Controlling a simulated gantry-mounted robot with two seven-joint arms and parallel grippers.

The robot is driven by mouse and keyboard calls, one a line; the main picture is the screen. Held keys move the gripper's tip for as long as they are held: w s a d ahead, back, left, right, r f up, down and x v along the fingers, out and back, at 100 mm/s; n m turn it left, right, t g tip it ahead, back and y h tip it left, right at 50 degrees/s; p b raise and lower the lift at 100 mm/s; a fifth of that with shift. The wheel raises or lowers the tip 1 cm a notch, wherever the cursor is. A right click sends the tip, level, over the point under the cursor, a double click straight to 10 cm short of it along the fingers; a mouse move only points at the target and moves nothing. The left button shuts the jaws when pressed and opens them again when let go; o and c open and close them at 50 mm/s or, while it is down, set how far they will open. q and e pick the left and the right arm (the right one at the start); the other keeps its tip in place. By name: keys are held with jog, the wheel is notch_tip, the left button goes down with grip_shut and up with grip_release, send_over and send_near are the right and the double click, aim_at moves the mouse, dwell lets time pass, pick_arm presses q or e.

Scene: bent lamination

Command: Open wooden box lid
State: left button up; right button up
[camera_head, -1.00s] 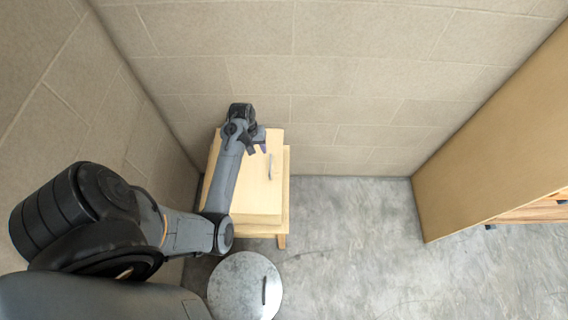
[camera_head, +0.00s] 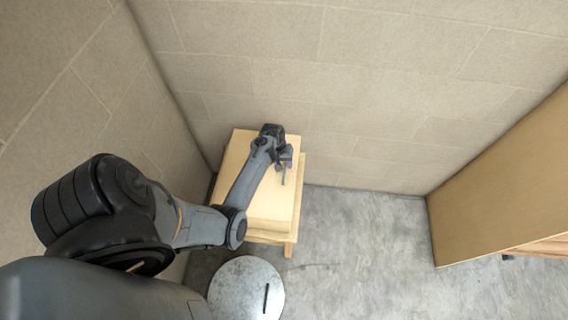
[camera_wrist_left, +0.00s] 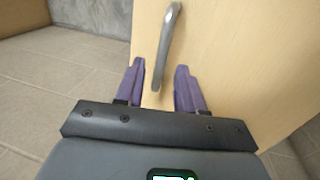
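The pale wooden box (camera_head: 272,205) stands against the back wall, with its lid lying on top. A metal bar handle (camera_head: 284,174) is on the lid. In the left wrist view, the handle (camera_wrist_left: 167,45) runs down between the two purple fingers of my left gripper (camera_wrist_left: 159,78). These fingers are apart, one on each side of the handle's lower end, with gaps visible. My left gripper (camera_head: 284,163) shows over the lid in the head view. The arm hides the lid's left part. My right gripper is not in view.
A round metal lidded bin (camera_head: 246,288) stands on the floor in front of the box. A tall wooden panel (camera_head: 495,165) is at the right. Walls close in the back and left. The concrete floor (camera_head: 370,245) between is clear.

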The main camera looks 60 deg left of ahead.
pick_arm(q)
jog(key=shift+f, duration=0.1)
grip_shut()
dwell(0.4)
